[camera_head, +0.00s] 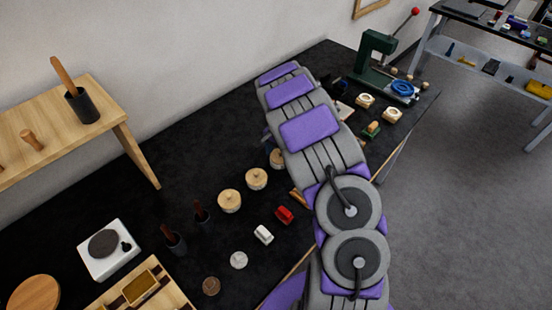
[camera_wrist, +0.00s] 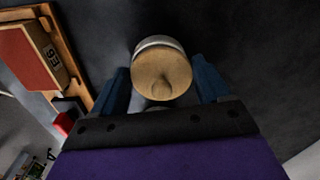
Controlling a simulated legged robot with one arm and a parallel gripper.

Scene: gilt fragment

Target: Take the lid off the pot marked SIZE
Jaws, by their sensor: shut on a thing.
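In the wrist view, a round wooden lid (camera_wrist: 160,76) with a knob lies between the two blue fingers of my gripper (camera_wrist: 160,70). A pale grey rim shows at its far edge, probably the pot (camera_wrist: 158,42) under it. My gripper is shut on the lid; whether the lid is clear of the pot cannot be told. In the head view, two wooden-lidded pots, one nearer (camera_head: 229,201) and one farther (camera_head: 256,179), stand on the black bench. A third (camera_head: 277,158) is partly hidden by my arm. No SIZE marking is readable.
A red item (camera_head: 284,214), a white item (camera_head: 263,235) and two dark cups with wooden handles stand nearby. A hot plate (camera_head: 109,247) is at left. A green press (camera_head: 375,60) is at the back. In the wrist view, a wooden tray (camera_wrist: 68,50) holds a labelled block.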

